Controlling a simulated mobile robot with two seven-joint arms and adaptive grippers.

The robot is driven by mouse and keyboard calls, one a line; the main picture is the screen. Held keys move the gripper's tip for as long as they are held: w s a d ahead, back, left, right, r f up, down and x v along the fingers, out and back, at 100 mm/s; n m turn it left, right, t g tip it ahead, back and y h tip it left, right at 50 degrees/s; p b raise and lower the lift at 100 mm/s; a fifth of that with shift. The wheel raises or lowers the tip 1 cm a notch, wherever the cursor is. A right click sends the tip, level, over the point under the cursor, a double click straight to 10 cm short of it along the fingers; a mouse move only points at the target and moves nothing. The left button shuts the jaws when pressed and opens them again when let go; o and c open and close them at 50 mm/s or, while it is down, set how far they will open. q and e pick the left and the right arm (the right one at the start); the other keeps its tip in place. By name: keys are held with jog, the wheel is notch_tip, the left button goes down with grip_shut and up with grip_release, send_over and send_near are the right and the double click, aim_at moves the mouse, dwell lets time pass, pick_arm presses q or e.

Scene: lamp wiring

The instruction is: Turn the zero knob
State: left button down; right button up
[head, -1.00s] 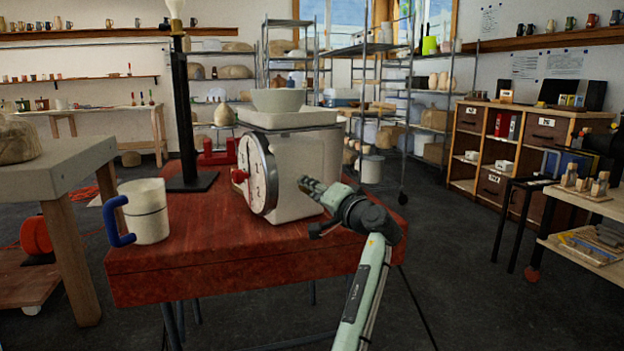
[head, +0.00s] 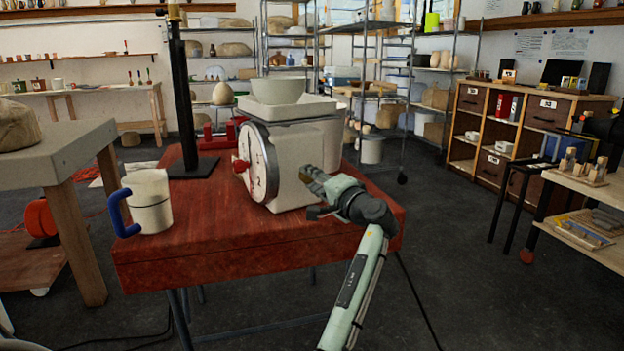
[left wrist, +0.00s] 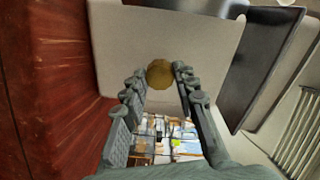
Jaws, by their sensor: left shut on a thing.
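The cream scale (head: 300,150) stands on the red table, its round dial (head: 258,163) facing left and a bowl (head: 278,90) on its top plate. My left gripper (head: 314,182) is at the scale's near right side. In the left wrist view, a round brass-coloured knob (left wrist: 160,73), which I take as the zero knob, sits against the cream panel (left wrist: 205,45). The left fingertips (left wrist: 159,82) are shut on it from both sides. In the head view the fingers mostly hide this knob. My right gripper is out of view.
A white mug with a blue handle (head: 149,200) stands on the red table (head: 200,240) at the left. A black stand (head: 193,167) rises behind it. A grey-topped table (head: 65,145) is further left. Open floor lies right of the red table.

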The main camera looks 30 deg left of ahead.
pick_arm(q)
jog(key=c, duration=1.2)
grip_release()
jog(key=v, duration=1.2)
jog(key=shift+w, duration=0.1)
